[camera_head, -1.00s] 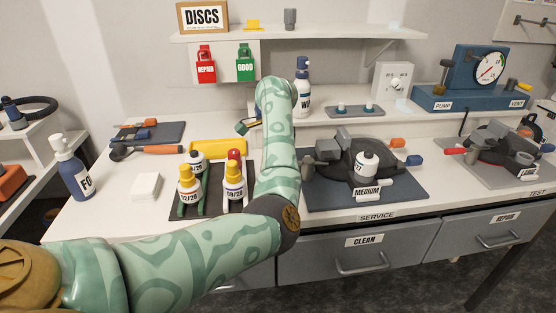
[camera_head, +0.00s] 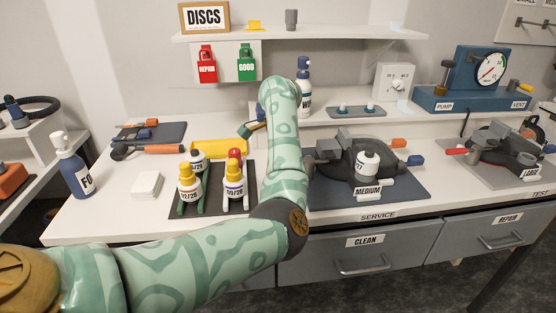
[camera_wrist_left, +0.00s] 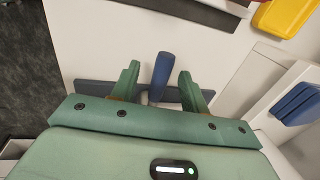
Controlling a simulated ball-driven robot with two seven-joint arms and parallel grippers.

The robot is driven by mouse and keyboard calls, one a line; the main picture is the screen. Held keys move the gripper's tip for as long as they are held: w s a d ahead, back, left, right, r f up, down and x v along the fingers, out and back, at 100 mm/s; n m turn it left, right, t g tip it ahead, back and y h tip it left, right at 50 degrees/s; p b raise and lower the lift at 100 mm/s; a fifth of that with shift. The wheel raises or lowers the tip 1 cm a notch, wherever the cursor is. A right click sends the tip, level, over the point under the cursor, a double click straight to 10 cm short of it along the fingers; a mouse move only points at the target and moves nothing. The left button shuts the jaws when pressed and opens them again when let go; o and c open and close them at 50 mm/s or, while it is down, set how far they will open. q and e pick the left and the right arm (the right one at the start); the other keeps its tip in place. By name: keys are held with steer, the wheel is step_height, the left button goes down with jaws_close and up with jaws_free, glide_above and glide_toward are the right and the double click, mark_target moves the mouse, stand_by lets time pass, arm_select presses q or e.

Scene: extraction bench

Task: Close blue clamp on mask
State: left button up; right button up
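The MEDIUM mask (camera_head: 350,158) is a dark round piece on a blue-grey mat (camera_head: 405,190). On its right side are an orange lever (camera_head: 399,143) and a blue lever (camera_head: 414,160). In the left wrist view my left gripper (camera_wrist_left: 157,88) is open. A blue handle (camera_wrist_left: 163,72) stands between its two green fingers, with gaps visible on both sides. I cannot tell what the handle's lower end joins. My right gripper is not in view.
Several bottles stand on a dark mat (camera_head: 210,212) left of my arm, with a yellow tray (camera_head: 220,147) behind. A LARGE mask (camera_head: 495,150) is at the right. A white shelf (camera_head: 340,122) runs behind. Bare bench shows near a white pad (camera_head: 146,185).

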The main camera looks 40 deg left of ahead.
arm_select(q)
steer(key=shift+r, duration=0.1)
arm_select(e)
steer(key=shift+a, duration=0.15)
arm_select(q)
steer(key=shift+r, duration=0.3)
step_height(320, 180, up, 15)
steer(key=s+d+p, duration=0.2)
steer(key=p, duration=0.4)
steer(key=shift+s+d+r, duration=0.15)
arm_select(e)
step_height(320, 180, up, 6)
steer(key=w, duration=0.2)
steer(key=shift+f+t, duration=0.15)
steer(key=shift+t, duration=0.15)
